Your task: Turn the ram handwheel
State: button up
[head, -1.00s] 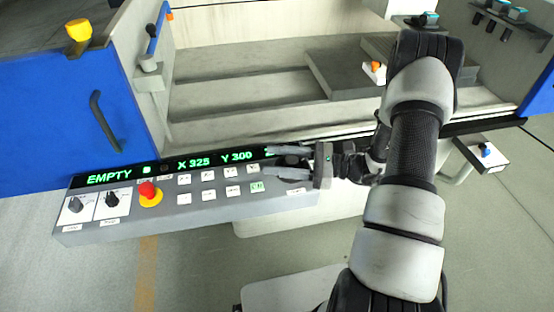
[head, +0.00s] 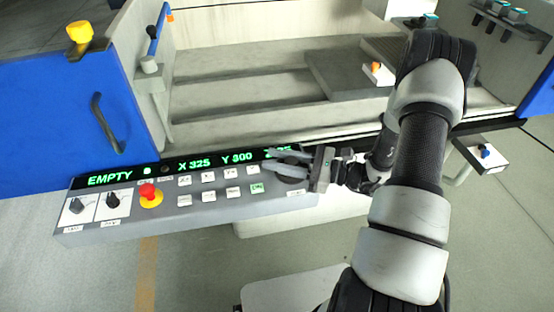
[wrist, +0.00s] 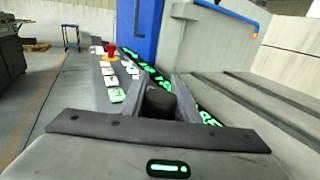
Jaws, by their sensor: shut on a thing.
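The ram handwheel is a dark round wheel (head: 291,180) at the right end of the grey control panel, partly covered by my gripper. In the wrist view its black cylindrical part (wrist: 158,104) stands between my two fingers. My gripper (head: 272,160) reaches in from the right, fingers pointing left along the panel. In the wrist view my gripper (wrist: 159,82) is shut on that black part, with a finger on each side. How far the wheel is turned cannot be told.
A blue door (head: 50,125) is at left. The machine bed (head: 230,90) lies behind the panel.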

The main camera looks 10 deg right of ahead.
jog(key=shift+w+d+m+t+h+p, duration=0.1)
jog(key=shift+w+d+m+t+h, duration=0.15)
jog(key=shift+m+t+h, duration=0.85)
jog(key=shift+w+d+m+t+h+p, duration=0.15)
jog(key=shift+w+d+m+t+h, duration=0.1)
jog(key=shift+m+t+h, duration=0.9)
jog(key=shift+w+d+m+t+h+p, duration=0.1)
jog(key=shift+w+d+m+t+h, duration=0.15)
jog(key=shift+m+t+h, duration=0.85)
jog(key=shift+n, duration=0.25)
jog(key=o, duration=1)
jog(key=shift+o, duration=0.2)
jog(key=v, duration=1.7)
jog(key=shift+s+f, duration=0.2)
jog(key=shift+f, duration=0.1)
